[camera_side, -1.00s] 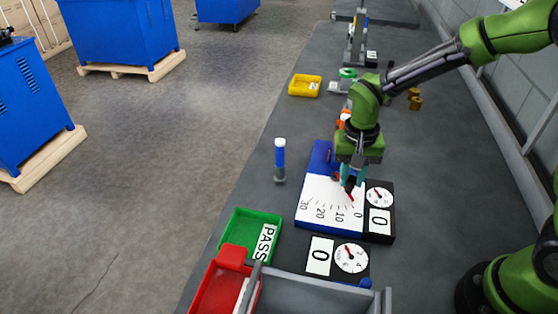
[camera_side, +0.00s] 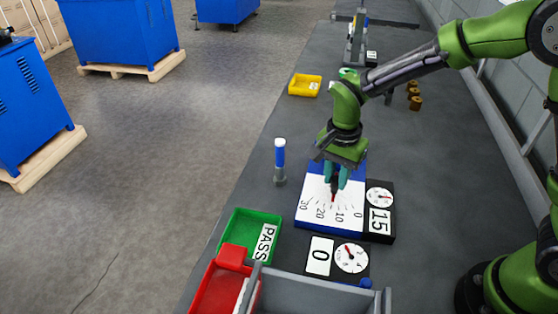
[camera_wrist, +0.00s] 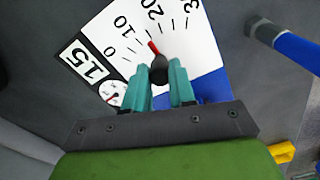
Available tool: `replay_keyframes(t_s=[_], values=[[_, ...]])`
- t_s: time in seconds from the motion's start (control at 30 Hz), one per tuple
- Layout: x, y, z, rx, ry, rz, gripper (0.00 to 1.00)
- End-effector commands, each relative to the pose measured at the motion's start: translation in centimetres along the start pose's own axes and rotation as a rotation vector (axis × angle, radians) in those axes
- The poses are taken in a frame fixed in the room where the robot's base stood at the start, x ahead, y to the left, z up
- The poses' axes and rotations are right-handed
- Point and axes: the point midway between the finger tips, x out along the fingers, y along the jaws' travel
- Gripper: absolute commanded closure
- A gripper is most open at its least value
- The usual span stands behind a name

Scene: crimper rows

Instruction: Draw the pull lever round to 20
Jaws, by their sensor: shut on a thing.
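The pull lever (camera_wrist: 158,66) has a dark knob and a red pointer tip. It lies over a white scale plate (camera_side: 312,193) marked 0, 10, 20 and 30, on a blue base. In the side view its red tip sits between the 10 and 20 marks. The black panel beside the scale carries a readout (camera_side: 380,220) showing 15 and a round dial (camera_side: 379,197). My gripper (camera_side: 337,183) is shut on the lever, its teal fingers either side of the knob; it also shows in the wrist view (camera_wrist: 160,82). The fingers and wrist hide the lever's pivot end.
A second readout (camera_side: 320,254) shows 0 beside another dial (camera_side: 351,257). A green PASS tray (camera_side: 236,241), a red bin (camera_side: 213,291) and a yellow tray (camera_side: 305,84) are around.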

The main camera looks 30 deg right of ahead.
Motion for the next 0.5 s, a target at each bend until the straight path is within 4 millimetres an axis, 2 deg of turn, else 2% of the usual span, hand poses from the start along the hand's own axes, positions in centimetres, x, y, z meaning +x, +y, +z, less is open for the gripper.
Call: replay_keyframes(t_s=[0.2, 0.5], values=[[-0.07, -0.82, 0.28, 0.114, -0.002, -0.002, 1.0], [-0.11, -1.23, 0.35, 0.18, -0.003, -0.003, 1.0]])
